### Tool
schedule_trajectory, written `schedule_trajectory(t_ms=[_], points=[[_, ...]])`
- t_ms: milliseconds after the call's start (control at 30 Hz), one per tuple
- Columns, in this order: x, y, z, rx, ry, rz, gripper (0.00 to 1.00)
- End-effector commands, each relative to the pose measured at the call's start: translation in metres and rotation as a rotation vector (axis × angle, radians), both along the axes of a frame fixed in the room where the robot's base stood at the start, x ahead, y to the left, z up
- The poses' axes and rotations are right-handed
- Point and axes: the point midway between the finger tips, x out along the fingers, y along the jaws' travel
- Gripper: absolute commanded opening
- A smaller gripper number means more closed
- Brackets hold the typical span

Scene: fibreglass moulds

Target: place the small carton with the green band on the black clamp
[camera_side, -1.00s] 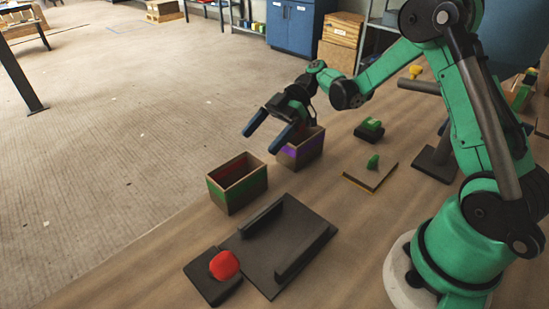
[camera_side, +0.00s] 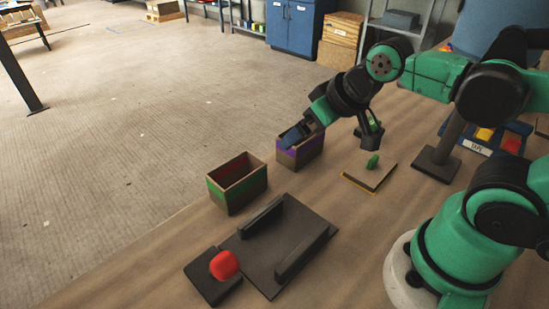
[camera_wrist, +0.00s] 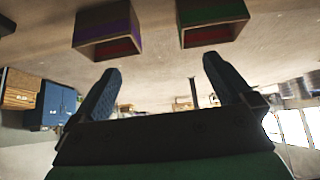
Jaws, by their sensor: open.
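The small carton with the green band (camera_side: 237,188) stands upright and open-topped on the table, its inside reddish. It also shows in the wrist view (camera_wrist: 212,30). The black clamp (camera_side: 270,250), a flat black plate with two raised bars, lies just in front of it and is empty. My gripper (camera_side: 291,136) is at the carton with the purple band (camera_side: 300,155); I cannot tell whether its fingertips are over the rim or behind it. In the wrist view my gripper (camera_wrist: 159,68) has its fingers wide apart with nothing between them. The green-banded carton is apart from them.
A black block with a red knob (camera_side: 224,264) stands beside the clamp's left end. A small board with a green piece (camera_side: 370,172) lies right of the purple-banded carton. A dark post on a base (camera_side: 436,163) and a blue tray (camera_side: 484,138) are farther right. Table edge runs left of the cartons.

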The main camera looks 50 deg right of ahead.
Motion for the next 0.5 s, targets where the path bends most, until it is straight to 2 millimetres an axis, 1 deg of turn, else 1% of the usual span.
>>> schedule_trajectory(t_ms=[367, 433, 500], points=[[0.0002, 0.0001, -0.0001, 0.004, 0.003, -0.002, 1.00], [0.0014, 0.0007, -0.0001, 0.027, 0.014, -0.020, 1.00], [0.0048, 0.0023, -0.0001, 0.085, 0.044, -0.065, 1.00]])
